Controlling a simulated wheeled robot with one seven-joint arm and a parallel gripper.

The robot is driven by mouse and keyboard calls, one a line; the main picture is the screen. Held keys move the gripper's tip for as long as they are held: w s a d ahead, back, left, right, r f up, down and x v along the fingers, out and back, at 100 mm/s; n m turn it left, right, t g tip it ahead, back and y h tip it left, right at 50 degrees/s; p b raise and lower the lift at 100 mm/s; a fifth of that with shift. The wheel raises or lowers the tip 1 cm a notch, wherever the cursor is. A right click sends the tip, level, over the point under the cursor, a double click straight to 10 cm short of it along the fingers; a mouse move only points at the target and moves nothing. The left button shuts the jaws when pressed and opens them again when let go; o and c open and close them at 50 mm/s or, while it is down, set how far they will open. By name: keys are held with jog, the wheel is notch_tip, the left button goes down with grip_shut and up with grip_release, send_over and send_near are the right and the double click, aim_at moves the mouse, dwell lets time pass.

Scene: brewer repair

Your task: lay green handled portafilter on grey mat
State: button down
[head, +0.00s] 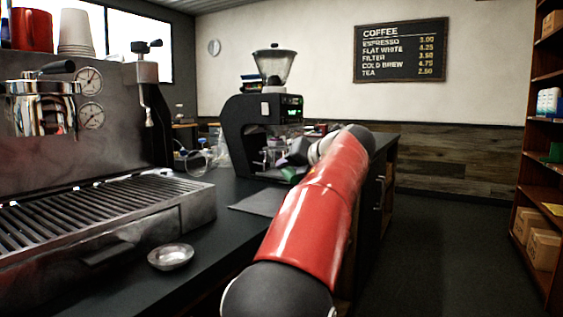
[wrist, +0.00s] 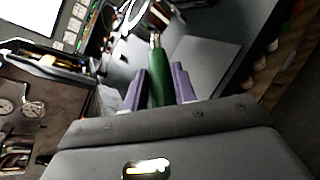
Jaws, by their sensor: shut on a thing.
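The green handled portafilter (wrist: 158,75) shows in the wrist view, its green handle between the two purple-grey fingers of my gripper (wrist: 158,86). My gripper is shut on that handle. The metal end of the portafilter points away from my gripper, and its head is only partly clear. The grey mat (head: 258,202) lies flat on the dark counter in the head view, left of my red arm. A flat grey patch right of the handle in the wrist view looks like the mat (wrist: 206,59). In the head view my arm hides most of the gripper and the portafilter.
The espresso machine (head: 110,215) with its slatted tray fills the left of the counter. A small metal bowl (head: 171,257) sits at the front. A black grinder (head: 255,115) stands behind the mat. Shelves (head: 540,190) stand at the far right, with open floor between.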

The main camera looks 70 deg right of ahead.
jog(key=shift+f, duration=0.95)
jog(key=shift+f+b, duration=0.9)
jog(key=shift+f, duration=0.6)
jog(key=shift+f+b, duration=0.5)
jog(key=shift+f, duration=0.2)
jog(key=c, duration=1)
grip_release()
jog(key=shift+a, duration=0.1)
jog(key=shift+c, duration=0.2)
jog(key=shift+f, duration=0.15)
jog(key=v, duration=0.8)
jog(key=shift+w, duration=0.15)
